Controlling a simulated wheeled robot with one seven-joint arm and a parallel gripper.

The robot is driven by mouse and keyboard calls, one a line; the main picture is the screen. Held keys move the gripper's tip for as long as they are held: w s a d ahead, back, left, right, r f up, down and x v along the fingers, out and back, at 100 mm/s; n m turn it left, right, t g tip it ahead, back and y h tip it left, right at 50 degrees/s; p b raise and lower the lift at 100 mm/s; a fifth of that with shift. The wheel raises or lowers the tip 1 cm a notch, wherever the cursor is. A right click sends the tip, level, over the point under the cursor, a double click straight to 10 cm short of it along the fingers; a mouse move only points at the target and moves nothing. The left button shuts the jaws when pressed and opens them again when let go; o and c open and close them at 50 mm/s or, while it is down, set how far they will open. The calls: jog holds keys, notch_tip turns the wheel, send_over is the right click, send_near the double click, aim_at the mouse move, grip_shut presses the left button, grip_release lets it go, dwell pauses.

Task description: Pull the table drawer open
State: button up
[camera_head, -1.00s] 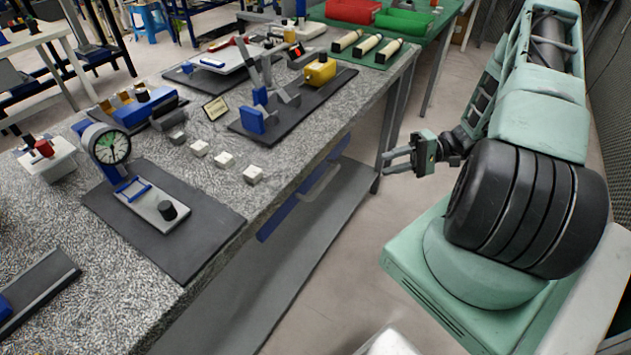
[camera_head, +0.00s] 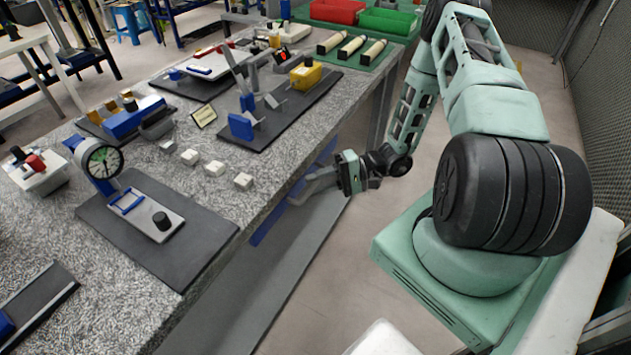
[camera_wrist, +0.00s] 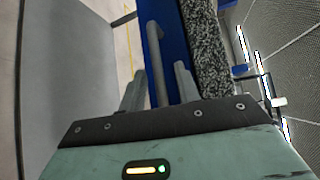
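The table's blue drawer front (camera_head: 266,222) shows below the speckled tabletop, partly behind my gripper. In the wrist view, the blue front (camera_wrist: 178,45) runs beside the speckled table edge (camera_wrist: 208,50). A grey bar handle (camera_wrist: 155,55) stands along this front. My gripper (camera_head: 298,192) is at the drawer front, below the table edge. In the wrist view, its two fingers (camera_wrist: 160,82) are apart, one on each side of the handle. I cannot see contact between fingers and handle. The drawer looks closed.
A grey lower shelf (camera_head: 285,265) lies under the drawer. Open floor (camera_head: 385,225) lies between table and my base.

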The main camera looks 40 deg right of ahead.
jog(key=shift+w+a, duration=0.15)
jog(key=shift+a, duration=0.25)
grip_shut()
jog(key=s+d, duration=0.4)
jog(key=s, duration=0.7)
jog(key=s+d, duration=0.4)
jog(key=s, duration=0.8)
jog(key=shift+s+d+b, duration=0.3)
jog(key=shift+d+b, duration=0.05)
grip_release()
